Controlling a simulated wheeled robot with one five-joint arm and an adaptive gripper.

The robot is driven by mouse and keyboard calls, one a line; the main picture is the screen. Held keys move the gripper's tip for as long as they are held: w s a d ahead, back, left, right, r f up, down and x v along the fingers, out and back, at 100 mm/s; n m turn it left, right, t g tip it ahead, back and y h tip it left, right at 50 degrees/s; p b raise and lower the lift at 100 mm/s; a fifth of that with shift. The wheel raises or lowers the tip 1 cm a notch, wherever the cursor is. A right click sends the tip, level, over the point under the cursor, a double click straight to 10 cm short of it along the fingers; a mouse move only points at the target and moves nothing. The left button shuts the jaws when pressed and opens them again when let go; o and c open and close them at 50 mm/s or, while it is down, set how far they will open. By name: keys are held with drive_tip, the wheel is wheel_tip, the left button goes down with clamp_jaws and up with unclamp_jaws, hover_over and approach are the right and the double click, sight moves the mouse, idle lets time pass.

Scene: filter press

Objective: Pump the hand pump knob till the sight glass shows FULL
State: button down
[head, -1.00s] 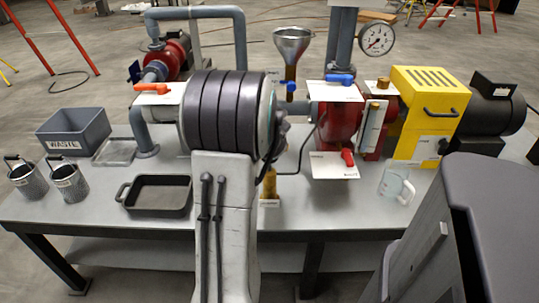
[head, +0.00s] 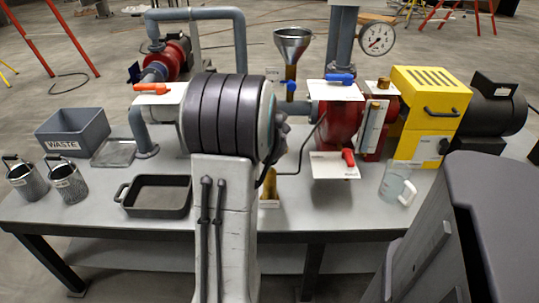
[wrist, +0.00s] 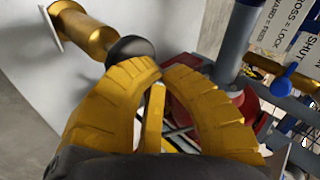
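In the wrist view, the hand pump is a brass cylinder (wrist: 90,32) with a dark round knob (wrist: 130,48) on its end. My gripper (wrist: 164,72) has its two yellow fingers drawn together, their tips almost meeting. The knob is just beyond the left fingertip, not between the fingers; I cannot tell whether they touch.
A clear jug (head: 394,185), black tray (head: 158,195), two metal cups and a waste bin (head: 75,135) are on the bench. The front bench edge is mostly clear.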

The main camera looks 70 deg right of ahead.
drive_tip(key=shift+f+b, duration=1.3)
drive_tip(key=shift+f, duration=0.15)
idle(1.1)
drive_tip(key=shift+r, duration=0.1)
idle(0.4)
drive_tip(key=shift+r+p, duration=1.65)
drive_tip(key=shift+r, duration=0.75)
drive_tip(key=shift+r+p, duration=1.7)
drive_tip(key=shift+r, duration=0.85)
